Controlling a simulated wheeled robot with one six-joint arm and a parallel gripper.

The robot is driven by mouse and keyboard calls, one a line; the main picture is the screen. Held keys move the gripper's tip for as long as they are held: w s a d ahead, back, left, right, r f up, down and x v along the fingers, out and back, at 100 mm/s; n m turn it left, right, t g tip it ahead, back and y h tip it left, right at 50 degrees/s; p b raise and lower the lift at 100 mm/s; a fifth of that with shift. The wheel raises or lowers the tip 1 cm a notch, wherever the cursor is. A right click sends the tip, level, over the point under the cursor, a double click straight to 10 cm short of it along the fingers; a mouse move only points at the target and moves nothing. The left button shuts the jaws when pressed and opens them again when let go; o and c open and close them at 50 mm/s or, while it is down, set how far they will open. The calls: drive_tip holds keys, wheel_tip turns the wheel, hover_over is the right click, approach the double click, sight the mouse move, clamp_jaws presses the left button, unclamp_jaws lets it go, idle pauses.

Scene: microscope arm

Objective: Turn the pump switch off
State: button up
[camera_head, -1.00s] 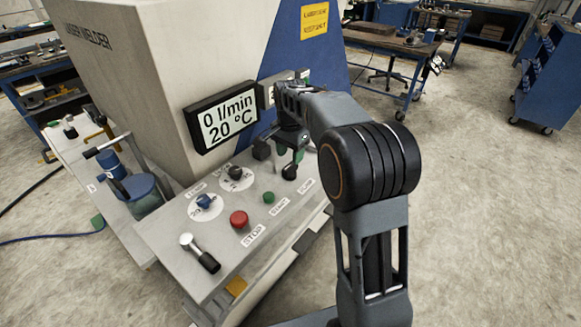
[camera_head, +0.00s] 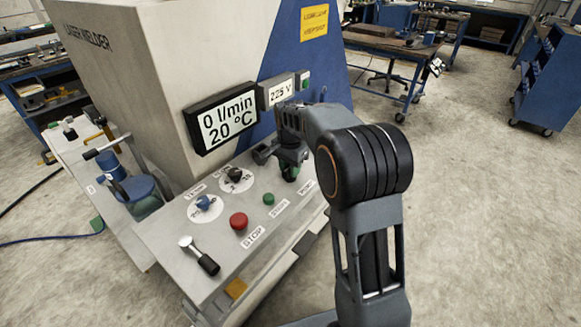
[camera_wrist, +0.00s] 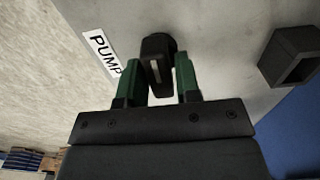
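The pump switch (camera_wrist: 157,66) is a black knob with a white mark, beside the PUMP label (camera_wrist: 102,53) in the wrist view. Its white mark runs nearly up and down in that picture. My gripper (camera_wrist: 160,75) has its two green fingers on either side of the knob, with narrow gaps, so it looks open around it. In the head view my gripper (camera_head: 288,172) is down at the right end of the panel (camera_head: 165,235) and hides the switch. The PUMP label (camera_head: 306,187) shows beside it there.
A display (camera_head: 222,117) reads 0 l/min and 20 °C; a smaller one (camera_head: 281,91) reads 225 V. A red STOP button (camera_head: 239,221), a green button (camera_head: 268,199), a blue knob (camera_head: 203,202) and a lever (camera_head: 200,256) are on the panel. A black hollow square part (camera_wrist: 291,56) is near the switch.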

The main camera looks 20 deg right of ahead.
clamp_jaws()
drive_tip(key=n+p, duration=0.1)
drive_tip(key=n, duration=0.2)
drive_tip(key=shift+r, duration=0.1)
drive_tip(key=n+p, duration=0.1)
drive_tip(key=n, duration=0.2)
drive_tip(key=shift+n, duration=0.4)
drive_tip(key=n+p, duration=0.1)
drive_tip(key=n, duration=0.4)
drive_tip(key=n+p, duration=0.1)
drive_tip(key=n, duration=0.5)
idle(0.3)
